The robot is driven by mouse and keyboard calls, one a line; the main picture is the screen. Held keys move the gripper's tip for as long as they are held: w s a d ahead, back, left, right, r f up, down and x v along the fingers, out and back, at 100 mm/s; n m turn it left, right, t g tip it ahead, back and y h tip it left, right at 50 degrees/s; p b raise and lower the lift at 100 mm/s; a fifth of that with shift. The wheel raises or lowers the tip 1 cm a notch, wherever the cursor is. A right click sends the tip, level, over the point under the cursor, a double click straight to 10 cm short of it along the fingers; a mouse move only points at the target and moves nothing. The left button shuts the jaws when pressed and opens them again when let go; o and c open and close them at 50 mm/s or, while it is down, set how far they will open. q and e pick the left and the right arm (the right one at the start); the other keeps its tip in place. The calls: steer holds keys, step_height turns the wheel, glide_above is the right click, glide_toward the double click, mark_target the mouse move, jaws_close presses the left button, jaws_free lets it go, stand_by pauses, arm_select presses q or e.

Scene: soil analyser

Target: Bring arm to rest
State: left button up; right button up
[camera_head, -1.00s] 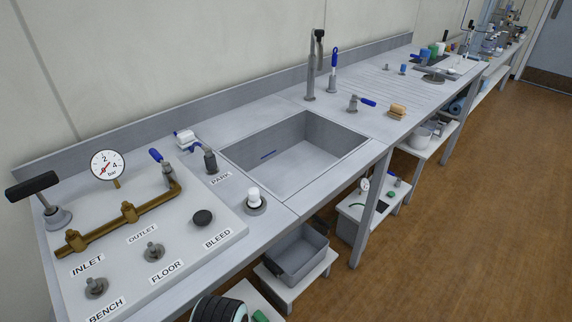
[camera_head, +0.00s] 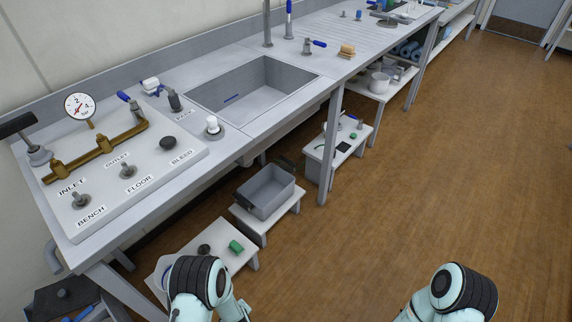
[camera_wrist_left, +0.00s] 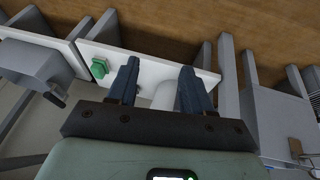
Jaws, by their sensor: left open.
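My left arm (camera_head: 200,288) shows at the bottom of the head view, beside the low white stand near the bench. Its gripper is out of sight there. In the left wrist view my left gripper (camera_wrist_left: 157,72) has its two dark fingers apart with nothing held. Beyond the fingers lie a low white stand (camera_wrist_left: 150,68) with a green block (camera_wrist_left: 99,67) and a pale rounded thing, partly hidden. My right arm (camera_head: 458,292) shows at the lower right over the floor. Its gripper is not in view.
The bench holds a valve panel (camera_head: 185,165), a gauge (camera_head: 79,106) and a sink (camera_head: 300,77). Below are a grey tub (camera_head: 266,190) on a stand and a white stand (camera_head: 222,236) with a green block (camera_head: 236,246). The brown floor at right is clear.

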arm_select(q)
steer(key=s+d+r+m+g+h, duration=0.1)
steer(key=s+r+m+h, duration=0.1)
steer(key=s, duration=0.5)
steer(key=s+r+m+g+h, duration=0.1)
steer(key=s+m+h, duration=0.2)
steer(key=s, duration=0.4)
steer(key=s+d+r+g+p, duration=0.1)
steer(key=s+r+p, duration=0.2)
steer(key=r+p, duration=0.6)
steer(key=s+d+r+g+p, duration=0.2)
steer(key=s+r+p, duration=0.1)
steer(key=r+p, duration=0.5)
steer(key=shift+d+r+m+h+p, duration=0.25)
steer(key=shift+r+m+h+p, duration=0.15)
steer(key=shift+r, duration=0.3)
arm_select(e)
steer(key=s+a+r+g, duration=0.1)
steer(key=s+r, duration=0.1)
steer(key=r, duration=0.7)
steer(key=s+a+r+g+y, duration=0.1)
steer(key=s+a+r, duration=0.1)
steer(key=r, duration=0.6)
steer(key=shift+s+a+r+n+g, duration=0.15)
steer(key=shift+s+r+n+g, duration=0.2)
steer(key=shift+s, duration=0.3)
